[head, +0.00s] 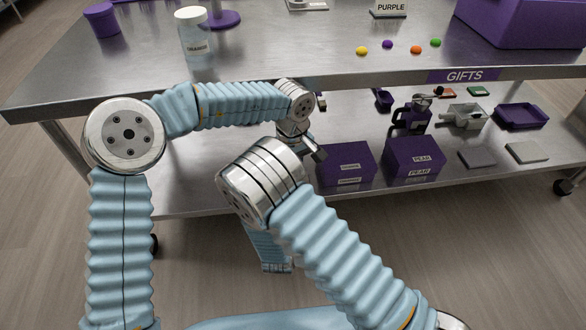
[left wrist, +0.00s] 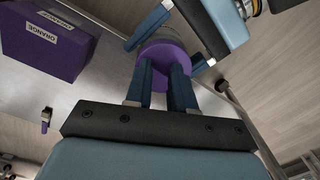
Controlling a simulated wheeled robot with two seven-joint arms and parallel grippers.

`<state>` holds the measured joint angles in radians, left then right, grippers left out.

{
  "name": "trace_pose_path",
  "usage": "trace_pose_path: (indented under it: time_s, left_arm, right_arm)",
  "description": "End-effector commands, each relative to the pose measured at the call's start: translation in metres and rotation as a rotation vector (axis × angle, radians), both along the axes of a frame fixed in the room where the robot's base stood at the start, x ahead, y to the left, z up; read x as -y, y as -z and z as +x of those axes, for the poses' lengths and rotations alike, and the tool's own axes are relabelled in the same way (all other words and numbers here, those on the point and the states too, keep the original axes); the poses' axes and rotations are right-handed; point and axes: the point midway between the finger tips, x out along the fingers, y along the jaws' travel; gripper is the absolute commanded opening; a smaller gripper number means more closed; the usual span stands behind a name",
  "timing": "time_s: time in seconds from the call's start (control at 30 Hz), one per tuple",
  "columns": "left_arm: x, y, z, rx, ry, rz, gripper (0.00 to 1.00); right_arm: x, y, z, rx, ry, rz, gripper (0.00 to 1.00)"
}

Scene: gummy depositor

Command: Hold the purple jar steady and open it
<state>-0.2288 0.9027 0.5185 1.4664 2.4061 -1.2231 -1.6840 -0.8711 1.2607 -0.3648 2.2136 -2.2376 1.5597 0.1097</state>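In the head view the held jar is hidden behind my arms, and neither set of fingertips shows clearly.
A clear white-lidded jar (head: 196,45) and a purple container (head: 102,19) stand on the tabletop (head: 290,50), with several coloured gummies to the right. On the lower shelf are purple boxes (head: 346,164), a purple tray (head: 520,116) and small machines. Floor in front is bare.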

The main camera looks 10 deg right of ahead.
Motion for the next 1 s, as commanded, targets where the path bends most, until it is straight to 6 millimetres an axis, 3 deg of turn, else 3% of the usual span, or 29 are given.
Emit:
trace_pose_path:
  time_s: [0.27, 0.43, 0.7, 0.87, 1.0]
  left_arm:
    - [0.0, -0.034, 0.003, 0.006, -0.002, -0.005, 0.26]
    - [-0.001, -0.04, 0.002, 0.008, 0.103, -0.01, 0.52]
    - [-0.006, -0.057, 0.001, 0.014, 0.599, -0.02, 0.93]
    - [-0.008, -0.06, 0.001, 0.016, 0.771, -0.022, 0.93]
    - [-0.008, -0.047, 0.0, 0.013, 0.806, -0.021, 0.93]
  right_arm:
    - [-0.001, 0.001, -0.001, -0.002, -0.002, -0.001, 0.0]
    - [-0.001, 0.002, -0.001, -0.005, -0.004, 0.0, 0.0]
    - [-0.001, 0.002, -0.001, -0.007, -0.005, -0.001, 0.0]
    - [-0.002, 0.003, -0.001, -0.007, -0.006, -0.001, 0.0]
    - [-0.002, 0.003, -0.001, -0.008, -0.006, 0.0, 0.0]
